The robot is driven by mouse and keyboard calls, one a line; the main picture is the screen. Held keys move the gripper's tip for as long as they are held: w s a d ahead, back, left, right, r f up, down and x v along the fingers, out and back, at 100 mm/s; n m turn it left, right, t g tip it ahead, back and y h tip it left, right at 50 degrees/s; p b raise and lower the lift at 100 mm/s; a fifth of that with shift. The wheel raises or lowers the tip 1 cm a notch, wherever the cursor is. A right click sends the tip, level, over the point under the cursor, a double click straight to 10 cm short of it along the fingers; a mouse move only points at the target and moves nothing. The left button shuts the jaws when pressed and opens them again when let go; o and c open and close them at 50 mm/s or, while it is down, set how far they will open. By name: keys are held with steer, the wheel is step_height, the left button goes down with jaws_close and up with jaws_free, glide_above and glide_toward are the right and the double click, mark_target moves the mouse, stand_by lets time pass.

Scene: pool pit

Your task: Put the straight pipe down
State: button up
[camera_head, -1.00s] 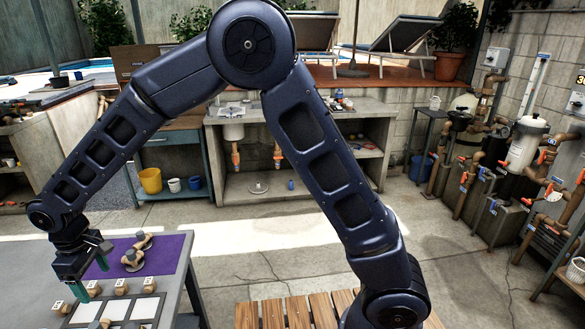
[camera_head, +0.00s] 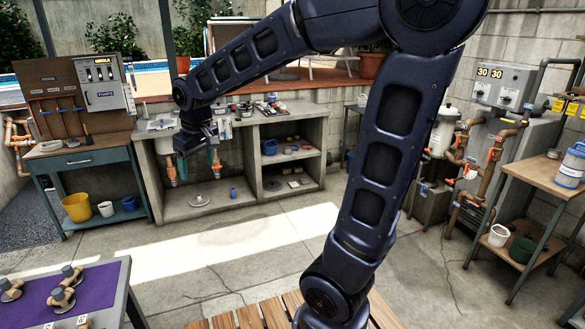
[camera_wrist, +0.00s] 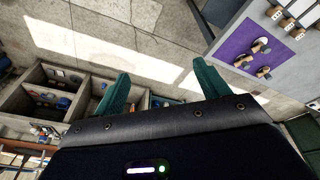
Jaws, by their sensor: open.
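My gripper (camera_head: 198,170) is open, its two green fingers apart and nothing between them. In the head view it hangs before the concrete counter (camera_head: 165,210). The wrist view shows the same open fingers (camera_wrist: 163,80) with the floor and shelves beyond. I cannot make out a straight pipe for certain. Small brown pieces with dark ends (camera_head: 60,298) lie on a purple mat (camera_head: 95,285) at the lower left. They also show in the wrist view (camera_wrist: 262,46) at the upper right, well apart from my fingers.
A blue bench (camera_head: 95,158) with a yellow bucket (camera_head: 77,207) stands at left. Pipes and valves (camera_head: 478,185) line the right wall, near a wooden-topped stand (camera_head: 545,172). A wooden slatted surface (camera_head: 250,316) is in front. The concrete floor (camera_head: 240,270) between is mostly clear.

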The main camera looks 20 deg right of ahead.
steer(key=s+d+m+t, duration=0.1)
steer(key=s+d+m, duration=0.2)
steer(key=d, duration=0.9)
steer(key=s+d+m+t+h, duration=0.1)
steer(key=s+d+m, duration=0.3)
steer(key=s+d, duration=0.5)
steer(key=d, duration=0.3)
steer(key=shift+f, duration=0.1)
stand_by(0.4)
steer(key=c, duration=0.5)
